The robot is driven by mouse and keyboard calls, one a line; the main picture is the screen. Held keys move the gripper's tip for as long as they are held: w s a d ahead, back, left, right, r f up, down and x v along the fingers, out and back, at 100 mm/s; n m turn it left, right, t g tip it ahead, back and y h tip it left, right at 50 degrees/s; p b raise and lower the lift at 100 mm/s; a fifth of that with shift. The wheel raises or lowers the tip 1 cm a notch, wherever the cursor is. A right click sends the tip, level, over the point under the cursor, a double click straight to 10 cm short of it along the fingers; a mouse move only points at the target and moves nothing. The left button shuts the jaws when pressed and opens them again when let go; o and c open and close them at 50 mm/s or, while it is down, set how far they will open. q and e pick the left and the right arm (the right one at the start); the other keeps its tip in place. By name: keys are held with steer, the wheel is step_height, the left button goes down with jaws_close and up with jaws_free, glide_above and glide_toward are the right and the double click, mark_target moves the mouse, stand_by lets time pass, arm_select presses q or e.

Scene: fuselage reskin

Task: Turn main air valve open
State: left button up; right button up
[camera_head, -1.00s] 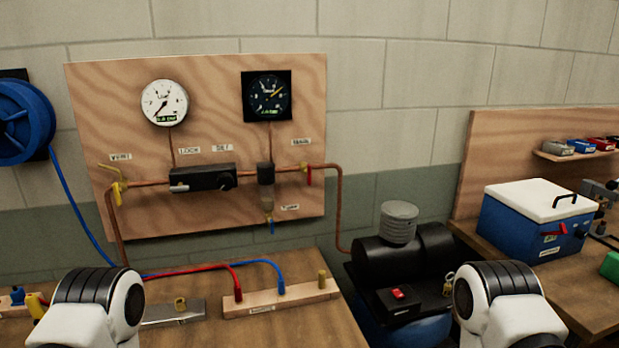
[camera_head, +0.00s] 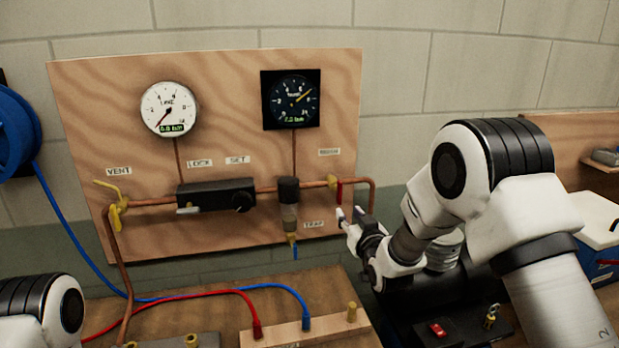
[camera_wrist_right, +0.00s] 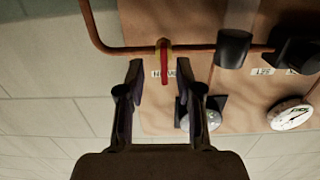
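The main air valve is a brass body with a red handle (camera_head: 339,192) on the copper pipe, near the right edge of the wooden panel. Its handle hangs down, across the pipe. My right gripper (camera_head: 351,214) is open and empty, just below the handle in the head view. In the right wrist view the red handle (camera_wrist_right: 164,67) lies between the spread fingertips (camera_wrist_right: 166,80), and no grip on it shows. The label behind it is upside down there. My left gripper is not in view; only part of my left arm shows at the lower left.
The white gauge (camera_head: 169,109) shows 0.0 bar; the black gauge (camera_head: 290,99) has its needle up to the right. A black regulator box (camera_head: 216,195) and a filter bowl (camera_head: 289,215) sit left of the valve. A yellow vent handle (camera_head: 107,186) is farther left.

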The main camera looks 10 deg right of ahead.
mark_target(341, 192)
steer(key=shift+w+a+r, duration=0.2)
steer(key=shift+w+r, duration=0.2)
steer(key=shift+r, duration=0.2)
steer(key=shift+w+a+r, duration=0.15)
steer(key=shift+w+r, duration=0.2)
steer(key=shift+r, duration=0.2)
steer(key=shift+a+r+t+p, duration=0.1)
steer(key=shift+r+t+p, duration=0.2)
steer(key=shift+r, duration=0.1)
steer(key=shift+w+d+r+p, duration=0.2)
steer(key=shift+w+r+p, duration=0.4)
steer(key=shift+p, duration=0.2)
steer(key=w, duration=0.1)
steer(key=w+f, duration=0.1)
steer(key=w, duration=0.1)
steer(key=w+p, duration=0.1)
steer(key=w, duration=0.1)
steer(key=shift+w+a+f, duration=0.15)
steer(key=shift+w+f, duration=0.05)
steer(key=shift+f, duration=0.15)
steer(key=shift+s+r, duration=0.25)
steer(key=shift+s, duration=0.1)
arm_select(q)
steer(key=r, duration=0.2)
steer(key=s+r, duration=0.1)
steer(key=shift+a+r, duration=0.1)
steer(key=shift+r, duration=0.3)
arm_select(e)
steer(key=shift+s, duration=0.15)
jaws_close()
